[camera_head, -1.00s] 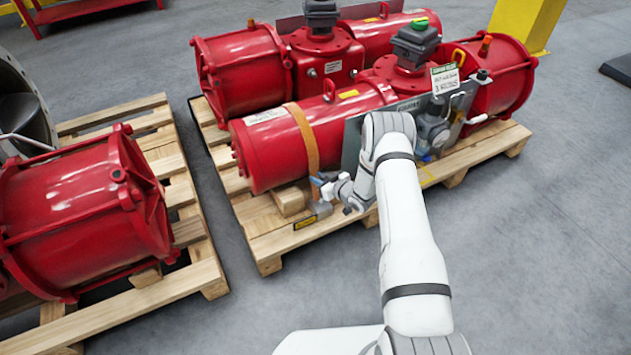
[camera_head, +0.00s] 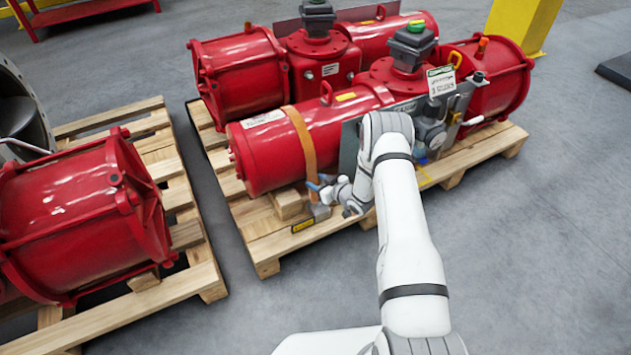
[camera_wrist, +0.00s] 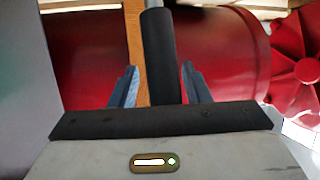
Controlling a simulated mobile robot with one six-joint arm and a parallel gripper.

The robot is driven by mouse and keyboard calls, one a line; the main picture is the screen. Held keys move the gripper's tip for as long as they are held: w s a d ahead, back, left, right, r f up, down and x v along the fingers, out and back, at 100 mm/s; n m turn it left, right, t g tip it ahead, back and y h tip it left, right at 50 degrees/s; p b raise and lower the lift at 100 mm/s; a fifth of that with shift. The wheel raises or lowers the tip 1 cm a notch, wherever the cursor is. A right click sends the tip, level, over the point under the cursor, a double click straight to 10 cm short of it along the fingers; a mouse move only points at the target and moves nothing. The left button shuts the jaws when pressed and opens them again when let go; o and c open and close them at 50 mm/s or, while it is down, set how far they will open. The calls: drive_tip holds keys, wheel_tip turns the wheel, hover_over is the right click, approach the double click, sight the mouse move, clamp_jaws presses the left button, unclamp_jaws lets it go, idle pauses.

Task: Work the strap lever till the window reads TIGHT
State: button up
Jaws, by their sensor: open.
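An orange strap (camera_head: 303,135) runs over the near red cylinder (camera_head: 265,155) and down to a small grey ratchet body (camera_head: 320,211) at the pallet's near edge. A yellow-and-black label (camera_head: 303,226) lies beside it, too small to read. I cannot make out a window reading. My gripper (camera_head: 316,188) is at the strap's lower end. In the wrist view my gripper (camera_wrist: 160,78) is open, with blue fingers on both sides of a dark round bar (camera_wrist: 158,45), apparently the lever handle. Gaps show beside the bar. The strap (camera_wrist: 135,45) passes behind it.
The red actuators stand on a wooden pallet (camera_head: 262,245). A grey panel (camera_head: 349,148) stands close beside my wrist. A second pallet (camera_head: 205,272) with a red cylinder (camera_head: 85,210) is at left. Grey floor (camera_head: 530,240) is clear at right.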

drive_tip(key=p+v, duration=0.1)
drive_tip(key=v, duration=0.5)
drive_tip(key=shift+s+d+p, duration=0.2)
drive_tip(key=shift+s+p, duration=0.1)
drive_tip(key=shift+r, duration=0.1)
drive_tip(key=s+d+p, duration=0.1)
drive_tip(key=s+d, duration=0.4)
drive_tip(key=s, duration=0.2)
drive_tip(key=shift+d, duration=0.2)
idle(0.4)
drive_tip(key=shift+s, duration=0.1)
drive_tip(key=shift+r, duration=0.1)
idle(0.9)
